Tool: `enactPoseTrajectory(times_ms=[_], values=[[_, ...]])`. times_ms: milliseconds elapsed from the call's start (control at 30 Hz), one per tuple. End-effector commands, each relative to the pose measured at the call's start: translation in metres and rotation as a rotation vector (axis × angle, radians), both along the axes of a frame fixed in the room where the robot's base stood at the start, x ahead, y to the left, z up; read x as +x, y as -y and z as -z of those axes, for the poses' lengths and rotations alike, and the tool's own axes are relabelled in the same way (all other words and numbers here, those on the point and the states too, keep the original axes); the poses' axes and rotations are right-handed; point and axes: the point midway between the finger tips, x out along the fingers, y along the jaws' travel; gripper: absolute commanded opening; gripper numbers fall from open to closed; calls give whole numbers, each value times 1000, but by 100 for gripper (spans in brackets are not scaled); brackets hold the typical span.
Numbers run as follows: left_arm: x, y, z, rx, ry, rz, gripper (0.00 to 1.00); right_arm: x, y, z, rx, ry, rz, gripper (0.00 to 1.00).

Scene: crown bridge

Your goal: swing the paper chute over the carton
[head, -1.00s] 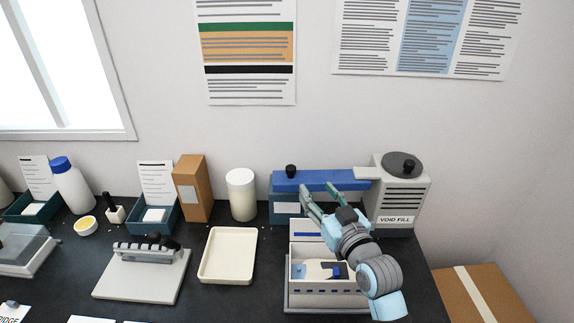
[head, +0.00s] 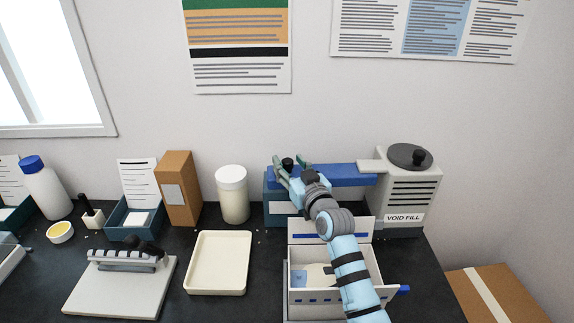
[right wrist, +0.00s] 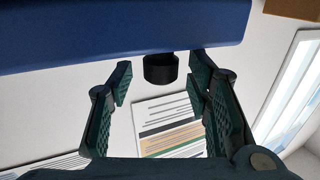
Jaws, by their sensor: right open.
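The blue paper chute (head: 355,175) lies level along the back wall, its right end at the grey void fill dispenser (head: 408,190). A black knob (head: 287,163) stands on its left end. My right gripper (head: 291,161) is open at this knob, one finger on either side. In the right wrist view the knob (right wrist: 160,69) shows between the open fingertips, with the chute (right wrist: 120,35) across the top; I cannot tell whether they touch. The open white carton (head: 304,296) stands in front of the chute, partly hidden by my right arm. My left gripper is not in view.
A cream tray (head: 219,262) lies left of the carton. A white jar (head: 232,196) and a brown box (head: 178,189) stand left of the chute's knob end. A taped brown box (head: 490,295) stands at the lower right. The space between chute and carton is narrow.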

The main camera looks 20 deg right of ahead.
Motion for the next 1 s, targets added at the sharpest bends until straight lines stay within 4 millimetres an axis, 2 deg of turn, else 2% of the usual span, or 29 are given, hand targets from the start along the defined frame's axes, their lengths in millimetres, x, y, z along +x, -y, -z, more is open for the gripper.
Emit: enactPoseTrajectory(times_ms=[167, 433, 700, 867, 1000], values=[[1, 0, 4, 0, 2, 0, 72, 17, -4, 1, 0, -1, -2, 45], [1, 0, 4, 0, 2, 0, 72, 19, -4, 0, 0, 0, -2, 45], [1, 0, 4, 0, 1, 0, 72, 19, -4, 0, 0, 0, -2, 2], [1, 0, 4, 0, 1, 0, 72, 18, -2, 1, 0, -1, -1, 0], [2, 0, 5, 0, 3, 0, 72, 14, 13, 3, 0, -2, 4, 0]])
